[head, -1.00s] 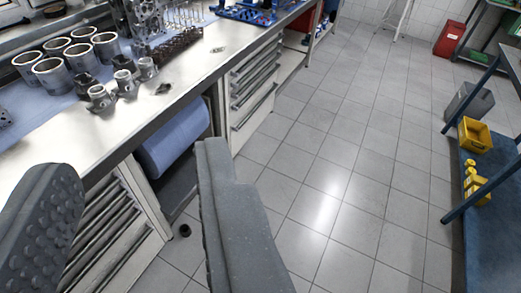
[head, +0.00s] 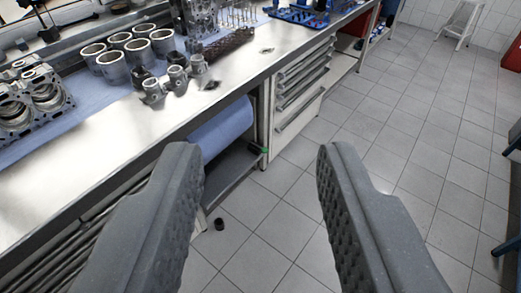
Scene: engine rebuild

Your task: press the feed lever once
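A blue roll (head: 222,130) sits in an open bay under the workbench, partly hidden behind my left finger.
The workbench (head: 120,165) carries several metal cylinders (head: 113,68), pistons (head: 178,77) and an engine block part (head: 42,100). A drawer cabinet (head: 300,95) stands right of the bay. A small black object (head: 220,224) lies on the floor. The tiled floor (head: 400,140) is largely clear.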

